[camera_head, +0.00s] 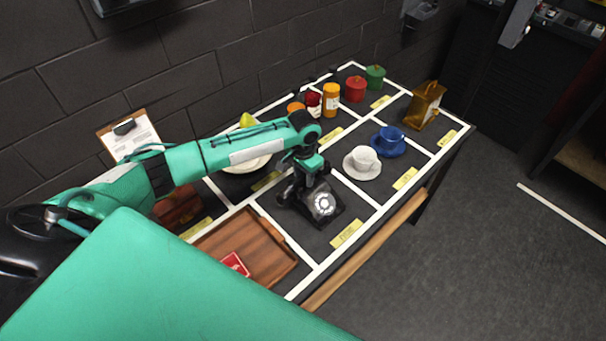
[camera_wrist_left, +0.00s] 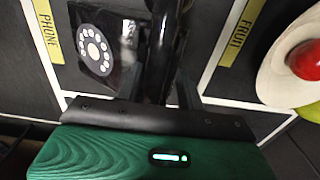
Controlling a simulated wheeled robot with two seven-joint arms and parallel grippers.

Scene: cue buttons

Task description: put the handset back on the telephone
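The black telephone (camera_head: 323,204), with its white round dial, stands in the PHONE section of the table; it also shows at the upper left of the left wrist view (camera_wrist_left: 94,46). My left gripper (camera_wrist_left: 160,84) reaches down just beside and behind the telephone. Its fingers stand on both sides of the black handset (camera_wrist_left: 165,42) and appear closed on it. The handset is upright in the left wrist view, right of the dial. In the head view, the gripper and dark parts blend, so whether the handset touches the cradle cannot be told. My right gripper is not in view.
A wooden tray (camera_head: 272,246) with a red card lies left of the telephone. A white cup and saucer (camera_head: 362,163) and a blue cup (camera_head: 389,141) stand to its right. Jars (camera_head: 331,98) and a brass lantern (camera_head: 426,105) stand farther back. A plate of fruit (camera_wrist_left: 290,70) lies behind the arm.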

